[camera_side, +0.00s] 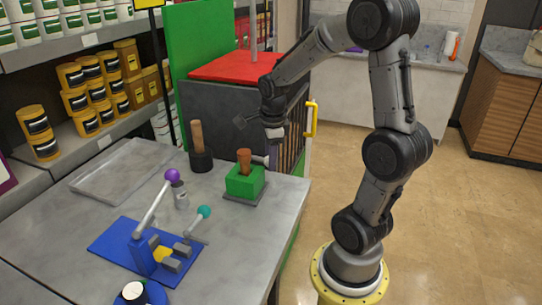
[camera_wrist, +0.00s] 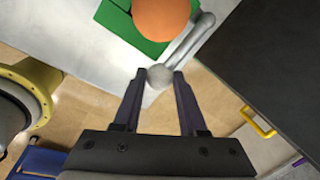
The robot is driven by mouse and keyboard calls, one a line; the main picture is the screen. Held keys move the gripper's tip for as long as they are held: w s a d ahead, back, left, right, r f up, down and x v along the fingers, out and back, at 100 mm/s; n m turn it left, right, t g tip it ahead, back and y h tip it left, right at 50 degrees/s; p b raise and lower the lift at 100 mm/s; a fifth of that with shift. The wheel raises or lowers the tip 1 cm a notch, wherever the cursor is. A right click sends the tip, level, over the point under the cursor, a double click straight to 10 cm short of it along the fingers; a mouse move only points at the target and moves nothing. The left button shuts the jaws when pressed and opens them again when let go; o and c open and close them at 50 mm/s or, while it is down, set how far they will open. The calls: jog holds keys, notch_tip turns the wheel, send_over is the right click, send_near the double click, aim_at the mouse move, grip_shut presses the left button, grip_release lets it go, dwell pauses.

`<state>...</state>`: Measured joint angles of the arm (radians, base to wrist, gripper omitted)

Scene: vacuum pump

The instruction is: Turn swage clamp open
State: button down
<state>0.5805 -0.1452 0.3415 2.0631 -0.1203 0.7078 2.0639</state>
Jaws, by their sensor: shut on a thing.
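A green block (camera_side: 245,181) with an orange-brown cylinder (camera_side: 244,156) standing in it sits on a dark plate near the right side of the table. A grey lever (camera_side: 260,160) reaches out from it; this looks like the swage clamp's handle. In the wrist view the lever (camera_wrist: 190,38) runs from beside the orange cylinder (camera_wrist: 161,15) to a grey ball end (camera_wrist: 160,76). My gripper (camera_wrist: 159,82) has its two fingers on either side of that ball, closed on it. In the side view my gripper (camera_side: 273,147) is right of the block, and its fingertips are hard to make out.
A black-based wooden-handled tool (camera_side: 201,160) stands behind the green block. A dark cabinet (camera_side: 225,115) rises behind the table, with a yellow handle (camera_side: 311,120). A blue-based fixture (camera_side: 146,250) with purple and teal knobs is at front left. An empty tray (camera_side: 92,187) lies at left.

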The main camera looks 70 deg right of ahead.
jog(key=shift+r, duration=0.1)
jog(key=shift+c, duration=2.3)
grip_release()
notch_tip(320, 180, up, 14)
jog(key=s+a, duration=0.1)
jog(key=a, duration=0.1)
jog(key=shift+s+a+f, duration=0.15)
jog(key=shift+s+f, duration=0.05)
jog(key=shift+f, duration=0.05)
jog(key=shift+a, duration=0.1)
